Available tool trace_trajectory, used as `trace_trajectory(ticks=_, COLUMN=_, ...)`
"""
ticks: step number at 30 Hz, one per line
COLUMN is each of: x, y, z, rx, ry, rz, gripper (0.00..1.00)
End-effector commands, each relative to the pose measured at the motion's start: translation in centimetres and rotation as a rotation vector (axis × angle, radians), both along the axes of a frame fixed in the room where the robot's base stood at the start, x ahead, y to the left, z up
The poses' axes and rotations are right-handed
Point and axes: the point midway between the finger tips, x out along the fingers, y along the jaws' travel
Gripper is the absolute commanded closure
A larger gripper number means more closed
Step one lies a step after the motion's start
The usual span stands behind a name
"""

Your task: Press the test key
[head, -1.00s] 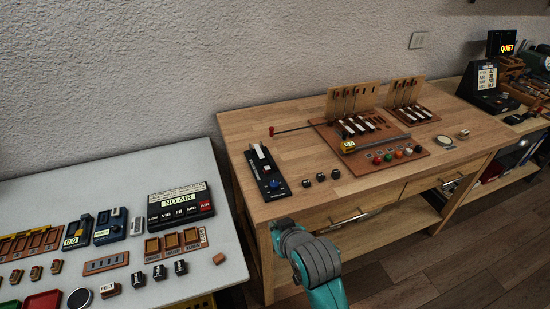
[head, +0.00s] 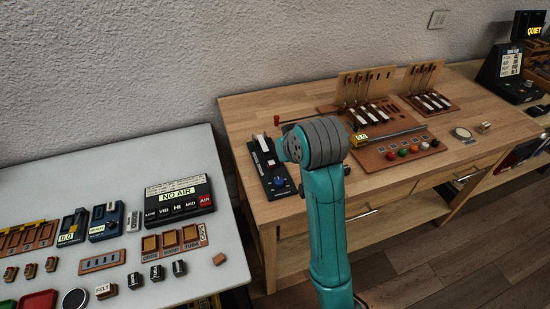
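A black narrow device (head: 265,168) with a white key-like piece (head: 262,143) and a blue knob (head: 279,183) stands at the left end of the wooden bench. I cannot tell for sure whether this white piece is the test key. Piano action models with several white keys (head: 373,115) stand further right on the bench. My teal and grey arm reaches up over the bench, its grey wrist joint just right of the black device. My gripper does not show; the arm seems to hide it.
The wooden bench (head: 240,107) also bears a brown panel with coloured buttons (head: 403,153) and a round disc (head: 463,134). A grey table (head: 130,150) at left holds a NO AIR box (head: 179,197), trays and small blocks. Bare bench lies left of the action models.

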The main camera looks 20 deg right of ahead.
Motion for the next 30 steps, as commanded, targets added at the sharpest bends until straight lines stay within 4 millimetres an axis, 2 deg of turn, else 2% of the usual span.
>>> trace_trajectory(ticks=7, x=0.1, y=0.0, z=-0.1, rx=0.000, ry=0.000, rz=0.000, gripper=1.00)
trace_trajectory(ticks=11, x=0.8, y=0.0, z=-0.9, rx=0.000, ry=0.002, rz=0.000, gripper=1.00)
trace_trajectory(ticks=26, x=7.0, y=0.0, z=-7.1, rx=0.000, ry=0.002, rz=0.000, gripper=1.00)
trace_trajectory(ticks=30, x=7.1, y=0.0, z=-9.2, rx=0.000, ry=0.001, rz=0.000, gripper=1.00)
